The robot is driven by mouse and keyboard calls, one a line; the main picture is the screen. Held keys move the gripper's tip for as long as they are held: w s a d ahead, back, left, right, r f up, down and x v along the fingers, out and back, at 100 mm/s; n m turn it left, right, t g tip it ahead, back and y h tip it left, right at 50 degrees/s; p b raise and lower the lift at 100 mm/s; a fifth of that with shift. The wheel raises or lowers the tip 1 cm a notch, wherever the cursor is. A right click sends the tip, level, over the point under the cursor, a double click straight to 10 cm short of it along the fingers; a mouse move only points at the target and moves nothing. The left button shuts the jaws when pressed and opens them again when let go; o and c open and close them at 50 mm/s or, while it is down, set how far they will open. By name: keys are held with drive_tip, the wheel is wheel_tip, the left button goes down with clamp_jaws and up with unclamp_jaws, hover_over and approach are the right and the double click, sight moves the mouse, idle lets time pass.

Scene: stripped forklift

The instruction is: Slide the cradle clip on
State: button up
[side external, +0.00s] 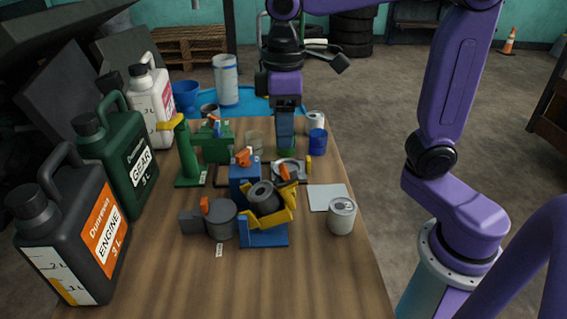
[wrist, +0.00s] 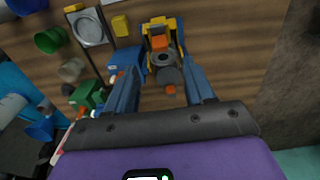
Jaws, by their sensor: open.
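A blue stand (side external: 264,236) holds a yellow cradle (side external: 288,205) with a dark grey cylinder (side external: 264,195) tilted in it, at the middle of the table. The yellow cradle (wrist: 158,24) also shows between my fingers in the wrist view. Small orange pieces sit on several fixtures; I cannot tell which piece is the cradle clip. My gripper (side external: 286,150) points down behind the cradle in the side view. In the wrist view my gripper (wrist: 161,66) is open, with nothing seen held between the fingers. The fingertips are partly hidden in the side view.
A grey pot (side external: 222,220) stands left of the cradle. A blue block (side external: 243,178), a green vise (side external: 216,145) and a green post (side external: 188,155) stand behind. Large jugs (side external: 120,155) line the left edge. A can (side external: 342,217) stands at right. The front table is clear.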

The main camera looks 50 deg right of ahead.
sight(283, 166)
wheel_tip(283, 166, down, 9)
drive_tip(key=shift+r, duration=0.1)
idle(0.4)
clamp_jaws()
